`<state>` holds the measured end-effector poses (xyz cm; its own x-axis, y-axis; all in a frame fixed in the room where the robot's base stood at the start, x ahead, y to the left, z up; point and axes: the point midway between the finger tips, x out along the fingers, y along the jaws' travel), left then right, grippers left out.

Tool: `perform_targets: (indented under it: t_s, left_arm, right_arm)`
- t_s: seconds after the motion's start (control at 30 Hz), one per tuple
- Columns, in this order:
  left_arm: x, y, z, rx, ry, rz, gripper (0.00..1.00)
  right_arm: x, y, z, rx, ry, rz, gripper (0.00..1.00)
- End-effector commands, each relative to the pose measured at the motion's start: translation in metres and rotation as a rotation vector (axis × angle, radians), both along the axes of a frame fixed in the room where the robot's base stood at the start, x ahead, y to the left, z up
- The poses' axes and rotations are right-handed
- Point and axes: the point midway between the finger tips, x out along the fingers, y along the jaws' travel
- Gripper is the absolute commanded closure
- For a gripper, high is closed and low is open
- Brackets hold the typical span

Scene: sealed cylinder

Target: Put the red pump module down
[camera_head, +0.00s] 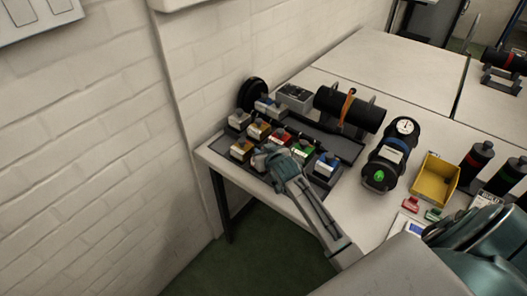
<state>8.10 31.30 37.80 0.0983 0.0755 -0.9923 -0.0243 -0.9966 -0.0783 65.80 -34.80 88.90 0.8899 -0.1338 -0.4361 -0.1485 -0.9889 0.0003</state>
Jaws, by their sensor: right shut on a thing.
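The red pump module (280,137) shows red and white among the small coloured modules near the left end of the table. My right gripper (268,157) reaches in low over the front of this group, its arm coming from the lower right. It is shut, and its jaws hide much of what they grip. The red module shows just beyond the jaws; whether it touches the tray under it cannot be told. My left gripper is not in view.
Beside the gripper stand a yellow module (241,149), a green module (303,150) and a blue module (326,163). A black cylinder (349,108) with an orange strap lies behind. A yellow bin (435,179) stands at right. The white table (378,62) is clear at the back.

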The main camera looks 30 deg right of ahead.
Motion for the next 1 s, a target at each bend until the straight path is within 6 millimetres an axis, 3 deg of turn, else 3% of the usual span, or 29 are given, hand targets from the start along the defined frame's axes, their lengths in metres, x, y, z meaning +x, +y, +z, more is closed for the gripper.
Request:
perform_targets:
  t_s: [0.4, 0.43, 0.53, 0.87, 1.0]
  left_arm:
    - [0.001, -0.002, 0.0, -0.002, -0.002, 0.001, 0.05]
    - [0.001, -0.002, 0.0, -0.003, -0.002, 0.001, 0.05]
    - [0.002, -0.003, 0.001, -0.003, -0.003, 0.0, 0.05]
    - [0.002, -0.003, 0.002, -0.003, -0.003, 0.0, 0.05]
    - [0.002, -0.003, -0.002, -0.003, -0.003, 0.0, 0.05]
  right_arm:
    - [0.001, 0.0, -0.008, 0.0, -0.004, 0.001, 1.0]
    - [0.0, 0.0, -0.009, 0.001, -0.001, 0.0, 0.72]
    - [0.0, 0.0, -0.008, 0.001, -0.002, 0.0, 0.52]
    - [0.0, 0.0, -0.005, 0.0, -0.002, 0.001, 0.52]
    - [-0.011, 0.002, -0.002, -0.001, -0.002, 0.001, 0.52]
